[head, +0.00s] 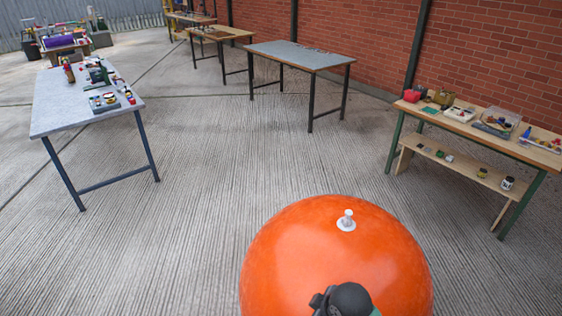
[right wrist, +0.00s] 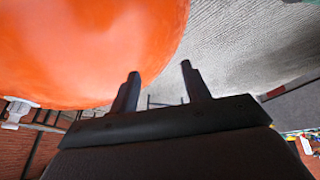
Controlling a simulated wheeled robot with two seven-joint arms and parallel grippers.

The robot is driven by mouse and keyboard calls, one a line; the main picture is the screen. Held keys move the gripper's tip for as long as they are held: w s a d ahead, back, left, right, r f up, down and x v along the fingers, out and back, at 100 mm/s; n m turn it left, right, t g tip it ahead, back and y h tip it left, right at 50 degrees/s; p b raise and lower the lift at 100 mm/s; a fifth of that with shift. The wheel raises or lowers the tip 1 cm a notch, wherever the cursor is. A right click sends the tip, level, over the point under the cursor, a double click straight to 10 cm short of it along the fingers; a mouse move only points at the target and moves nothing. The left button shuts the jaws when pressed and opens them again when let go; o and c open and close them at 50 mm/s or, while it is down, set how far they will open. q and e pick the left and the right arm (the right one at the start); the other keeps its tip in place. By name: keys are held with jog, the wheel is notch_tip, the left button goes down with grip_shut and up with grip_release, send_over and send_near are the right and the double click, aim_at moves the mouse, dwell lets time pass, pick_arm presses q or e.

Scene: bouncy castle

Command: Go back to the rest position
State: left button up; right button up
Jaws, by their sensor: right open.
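A large orange ball (head: 300,250) with a white valve (head: 346,221) on top fills the lower middle of the head view. A dark, rounded part at the bottom of that view, in front of the ball, appears to belong to my arm. In the right wrist view, my right gripper (right wrist: 160,84) has its two fingers apart with nothing between them. The orange ball (right wrist: 90,45) is close to the fingers on the left; I cannot tell whether they touch. My left gripper is in neither view.
A grey table (head: 60,105) with tools stands at the left. An empty grey-topped table (head: 297,55) is at the back. A wooden bench (head: 480,140) with boxes and jars stands at the right by the brick wall (head: 480,50). Ribbed concrete floor (head: 200,200) is clear between them.

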jog(key=s+d+f+m+h, duration=0.2)
jog(key=s+d+m+h, duration=0.1)
jog(key=s+d+m, duration=1)
notch_tip(320, 180, down, 27)
jog(key=a+n+g+b, duration=0.1)
jog(key=a+n, duration=0.2)
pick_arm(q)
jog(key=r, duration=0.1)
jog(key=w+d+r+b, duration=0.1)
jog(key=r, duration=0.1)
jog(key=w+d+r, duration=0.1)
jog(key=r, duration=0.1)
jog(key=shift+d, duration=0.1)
pick_arm(e)
jog(key=s+f, duration=0.4)
jog(key=f, duration=0.8)
jog(key=s+f+g, duration=0.1)
jog(key=s+f, duration=0.2)
jog(key=f, duration=0.8)
jog(key=shift+s+f, duration=0.4)
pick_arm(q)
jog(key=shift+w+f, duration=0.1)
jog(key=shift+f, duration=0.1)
pick_arm(e)
jog(key=shift+d, duration=0.1)
